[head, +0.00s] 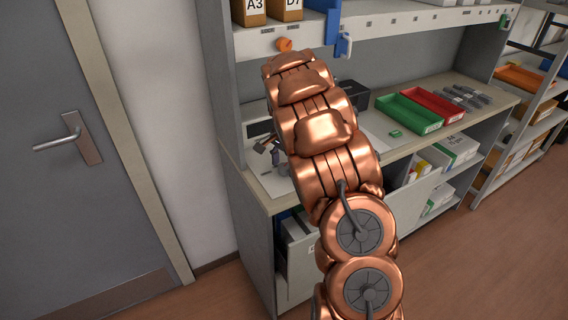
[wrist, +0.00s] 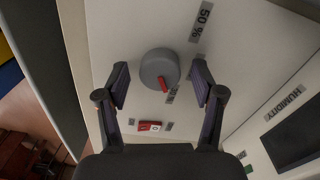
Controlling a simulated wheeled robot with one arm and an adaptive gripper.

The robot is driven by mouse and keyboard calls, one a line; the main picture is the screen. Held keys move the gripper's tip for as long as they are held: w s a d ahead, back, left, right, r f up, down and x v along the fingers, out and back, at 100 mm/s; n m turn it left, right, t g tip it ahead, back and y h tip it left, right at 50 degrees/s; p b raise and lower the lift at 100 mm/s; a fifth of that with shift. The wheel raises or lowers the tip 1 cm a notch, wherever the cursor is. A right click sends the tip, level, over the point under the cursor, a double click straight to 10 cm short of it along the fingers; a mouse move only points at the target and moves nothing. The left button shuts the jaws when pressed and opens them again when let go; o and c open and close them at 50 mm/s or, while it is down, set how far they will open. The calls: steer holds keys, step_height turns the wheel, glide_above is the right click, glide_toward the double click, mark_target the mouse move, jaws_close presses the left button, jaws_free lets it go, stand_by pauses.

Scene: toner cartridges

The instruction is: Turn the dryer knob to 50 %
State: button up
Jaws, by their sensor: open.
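In the wrist view, a round grey knob (wrist: 153,66) sits on a pale panel (wrist: 125,25). Its red pointer (wrist: 163,84) points down and slightly right in the picture. A "50 %" label (wrist: 202,20) lies above and right of the knob, and the pointer is turned away from it. Another label (wrist: 172,95) beside the pointer is too small to read. My gripper (wrist: 159,72) is open, with one finger on each side of the knob and visible gaps to it. In the head view my copper arm hides the knob.
A red-and-white switch (wrist: 149,126) sits below the knob. A dark display (wrist: 296,138) marked "HUMIDITY" is at the right. In the head view, a green tray (head: 408,113) and a red tray (head: 435,105) stand on the bench, under a shelf (head: 390,27).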

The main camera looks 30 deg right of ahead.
steer(key=c, duration=1.2)
steer(key=shift+o, duration=0.2)
